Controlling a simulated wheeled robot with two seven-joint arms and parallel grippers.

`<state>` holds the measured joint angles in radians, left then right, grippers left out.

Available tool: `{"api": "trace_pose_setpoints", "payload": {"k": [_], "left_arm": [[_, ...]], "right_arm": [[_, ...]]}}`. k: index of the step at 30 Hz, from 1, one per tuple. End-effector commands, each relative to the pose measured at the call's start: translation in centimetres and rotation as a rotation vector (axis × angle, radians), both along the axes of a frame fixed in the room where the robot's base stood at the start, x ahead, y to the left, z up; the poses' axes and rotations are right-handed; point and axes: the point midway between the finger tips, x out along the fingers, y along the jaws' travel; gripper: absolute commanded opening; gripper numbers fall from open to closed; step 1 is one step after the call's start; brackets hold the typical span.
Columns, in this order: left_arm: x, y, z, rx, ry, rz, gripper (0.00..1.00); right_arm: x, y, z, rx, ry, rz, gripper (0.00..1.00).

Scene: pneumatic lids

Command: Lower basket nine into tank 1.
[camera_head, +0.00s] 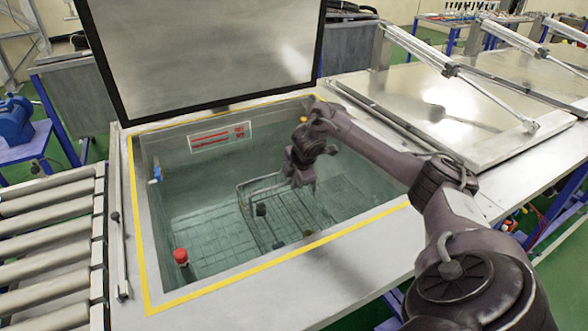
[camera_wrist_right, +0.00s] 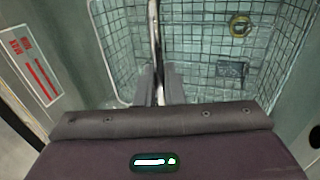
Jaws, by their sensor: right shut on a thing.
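An open tank (camera_head: 150,252) with a yellow-edged rim holds greenish liquid; no number is readable on it. A wire basket (camera_head: 262,222) is down inside the tank, at least partly in the liquid. Its wire mesh also shows in the right wrist view (camera_wrist_right: 203,45). My right gripper (camera_head: 300,180) reaches down into the tank from the right. In the right wrist view its fingers (camera_wrist_right: 159,88) are shut on a thin bar of the basket. The basket's number and its full depth are hidden. My left gripper is not in view.
The tank's lid (camera_head: 205,50) stands raised at the back. A level label (camera_head: 218,137) is on the far inner wall. A red-capped part (camera_head: 181,257) and a blue valve (camera_head: 157,174) are at the left. A roller conveyor (camera_head: 50,240) lies left; a closed lid (camera_head: 450,110) lies right.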

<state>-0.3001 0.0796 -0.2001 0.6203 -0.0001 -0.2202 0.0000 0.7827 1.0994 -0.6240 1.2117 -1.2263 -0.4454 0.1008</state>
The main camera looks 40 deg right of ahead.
Motion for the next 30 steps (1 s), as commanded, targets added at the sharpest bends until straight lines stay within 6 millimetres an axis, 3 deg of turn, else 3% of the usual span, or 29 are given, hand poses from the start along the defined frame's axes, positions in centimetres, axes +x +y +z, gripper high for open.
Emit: {"api": "trace_pose_setpoints", "payload": {"k": [8,9,14,23,30], "left_arm": [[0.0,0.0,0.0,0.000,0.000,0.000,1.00],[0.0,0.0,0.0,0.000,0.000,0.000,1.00],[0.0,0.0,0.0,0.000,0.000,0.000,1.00],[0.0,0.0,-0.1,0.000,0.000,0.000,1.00],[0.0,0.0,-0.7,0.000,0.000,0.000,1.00]], "right_arm": [[0.2,0.0,0.2,0.001,-0.006,-0.001,0.00],[0.2,0.0,0.2,0.000,-0.007,-0.001,0.14],[0.1,0.0,0.1,0.000,-0.004,-0.001,0.34],[-0.2,0.0,-0.1,0.000,0.004,0.002,0.34],[-1.2,0.3,3.1,-0.002,-0.003,0.003,0.34]]}}
